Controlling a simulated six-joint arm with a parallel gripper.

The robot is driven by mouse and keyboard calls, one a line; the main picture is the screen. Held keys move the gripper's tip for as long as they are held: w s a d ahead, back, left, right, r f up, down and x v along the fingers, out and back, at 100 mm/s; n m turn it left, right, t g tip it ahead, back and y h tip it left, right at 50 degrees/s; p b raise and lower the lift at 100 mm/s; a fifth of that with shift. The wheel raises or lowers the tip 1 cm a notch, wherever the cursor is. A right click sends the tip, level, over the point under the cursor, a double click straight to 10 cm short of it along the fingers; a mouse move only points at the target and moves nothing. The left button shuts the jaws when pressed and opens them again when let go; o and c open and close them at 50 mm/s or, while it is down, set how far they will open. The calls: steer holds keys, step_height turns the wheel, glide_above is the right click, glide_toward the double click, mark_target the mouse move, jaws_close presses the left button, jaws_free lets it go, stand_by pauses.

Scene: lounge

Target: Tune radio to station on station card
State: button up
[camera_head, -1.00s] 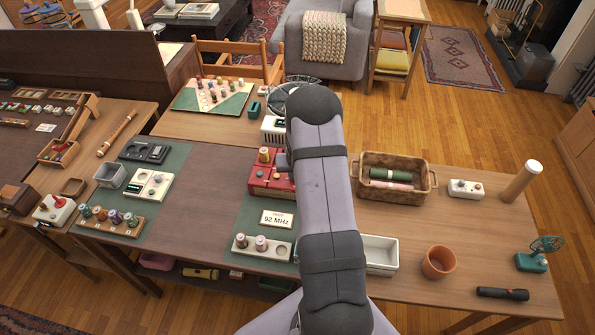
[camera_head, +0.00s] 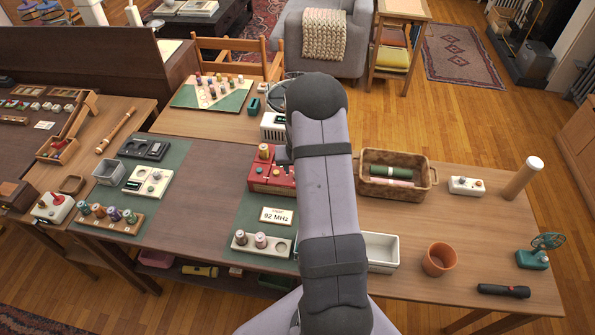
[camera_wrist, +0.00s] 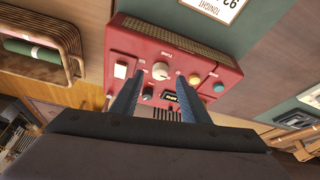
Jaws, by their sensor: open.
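The red radio (camera_head: 262,180) stands on the table, partly hidden by my arm in the head view. In the wrist view the radio (camera_wrist: 225,75) shows its front panel with a round cream knob (camera_wrist: 161,70), a white switch, yellow, red and teal buttons, and a small lit display (camera_wrist: 171,97) too small to read. My gripper (camera_wrist: 159,77) is open, its two fingertips on either side of the cream knob; I cannot tell whether they touch it. The station card (camera_head: 276,216) reads 92 MHz and lies in front of the radio.
A holder with pegs (camera_head: 262,244) lies near the card. A wicker basket (camera_head: 398,190), a white tray (camera_head: 381,252) and a terracotta pot (camera_head: 439,260) stand right of my arm. The dark table area left of the radio is clear.

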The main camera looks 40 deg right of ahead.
steer(key=shift+b+v, duration=0.5)
steer(key=shift+v, duration=1.7)
